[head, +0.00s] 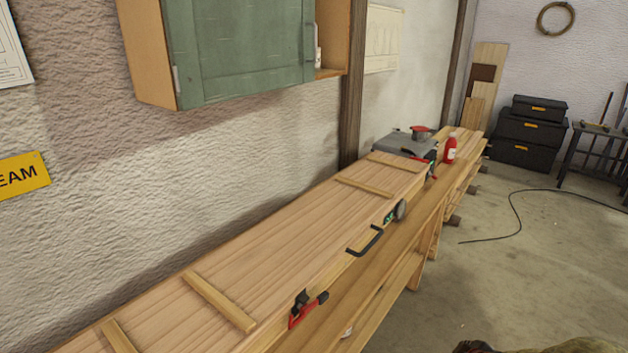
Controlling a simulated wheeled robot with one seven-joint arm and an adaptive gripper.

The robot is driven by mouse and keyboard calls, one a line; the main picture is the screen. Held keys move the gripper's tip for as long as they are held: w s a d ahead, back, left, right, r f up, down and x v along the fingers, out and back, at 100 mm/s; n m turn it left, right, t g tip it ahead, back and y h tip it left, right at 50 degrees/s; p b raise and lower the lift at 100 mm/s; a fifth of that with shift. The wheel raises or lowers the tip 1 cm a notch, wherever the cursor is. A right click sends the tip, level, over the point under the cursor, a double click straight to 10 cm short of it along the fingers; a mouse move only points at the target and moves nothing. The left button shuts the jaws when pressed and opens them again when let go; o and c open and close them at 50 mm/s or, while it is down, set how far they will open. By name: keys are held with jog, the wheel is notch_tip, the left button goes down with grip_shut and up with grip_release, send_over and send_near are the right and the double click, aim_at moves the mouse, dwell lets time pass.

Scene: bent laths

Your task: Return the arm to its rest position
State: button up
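My gripper does not show in the head view, and I see no clear part of my arm. A small dark and reddish-brown shape cuts into the bottom edge at the right; I cannot tell what it is. Whether my gripper holds anything is not shown.
A long wooden bench (300,232) with cross laths (218,301) runs along the wall. A red and black clamp (306,309) and a black handle (365,242) sit on its front edge. A green cabinet (240,50) hangs above.

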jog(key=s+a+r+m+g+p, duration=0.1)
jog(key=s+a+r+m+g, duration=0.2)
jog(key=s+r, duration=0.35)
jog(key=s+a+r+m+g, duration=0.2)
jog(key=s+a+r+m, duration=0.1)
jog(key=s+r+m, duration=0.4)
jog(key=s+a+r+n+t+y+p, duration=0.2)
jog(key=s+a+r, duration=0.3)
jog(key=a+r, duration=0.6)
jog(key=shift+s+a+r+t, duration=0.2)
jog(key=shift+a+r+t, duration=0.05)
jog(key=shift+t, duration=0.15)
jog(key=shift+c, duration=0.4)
